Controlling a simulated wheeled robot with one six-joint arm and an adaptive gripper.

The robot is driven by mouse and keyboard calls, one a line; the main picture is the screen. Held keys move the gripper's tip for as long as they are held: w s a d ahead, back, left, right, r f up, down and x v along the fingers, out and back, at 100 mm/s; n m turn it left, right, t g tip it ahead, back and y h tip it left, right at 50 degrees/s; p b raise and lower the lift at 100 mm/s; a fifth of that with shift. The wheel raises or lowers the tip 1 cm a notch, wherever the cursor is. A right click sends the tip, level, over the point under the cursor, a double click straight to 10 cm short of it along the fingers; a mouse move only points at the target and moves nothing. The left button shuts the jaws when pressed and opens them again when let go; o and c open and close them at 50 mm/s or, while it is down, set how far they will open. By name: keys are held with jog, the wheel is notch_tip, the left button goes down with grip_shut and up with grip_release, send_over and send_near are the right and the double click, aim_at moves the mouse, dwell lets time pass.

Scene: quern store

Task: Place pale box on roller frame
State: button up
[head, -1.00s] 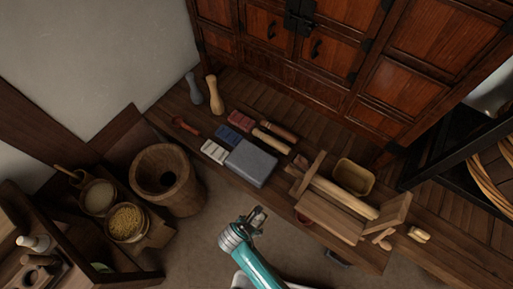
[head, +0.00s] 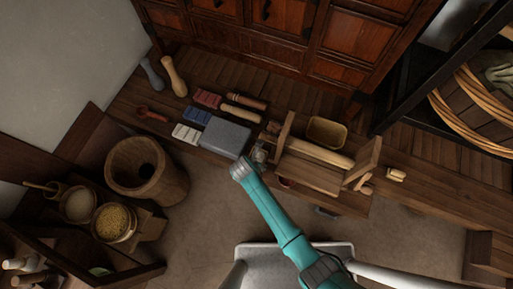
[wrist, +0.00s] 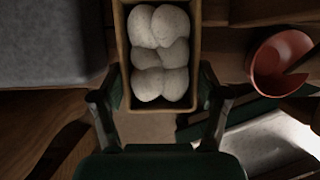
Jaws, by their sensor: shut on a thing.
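My gripper (head: 259,155) is shut on the pale box (wrist: 160,106), with one finger along each side in the wrist view. The box is narrow with a thin tan rim and holds several rounded white lumps. In the head view the gripper and arm hide most of it. It is between the grey slab and the left end of the roller frame (head: 310,174). The frame is wooden, with two upright end boards and a pale roller across it. I cannot tell whether the box touches the bench.
A grey slab (head: 224,138) is on the left and a red bowl (wrist: 284,62) on the right. A tan open box (head: 327,132) stands behind the frame. Small coloured blocks (head: 206,98) and rods (head: 241,114) lie behind the slab. A wooden mortar (head: 146,170) stands front left.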

jog(key=shift+w+d, duration=0.25)
jog(key=shift+w, duration=0.4)
jog(key=x, duration=0.3)
jog(key=shift+f, duration=0.35)
jog(key=o, duration=1.2)
jog(key=shift+f, duration=0.1)
jog(key=v, duration=1.2)
jog(key=shift+d, duration=0.1)
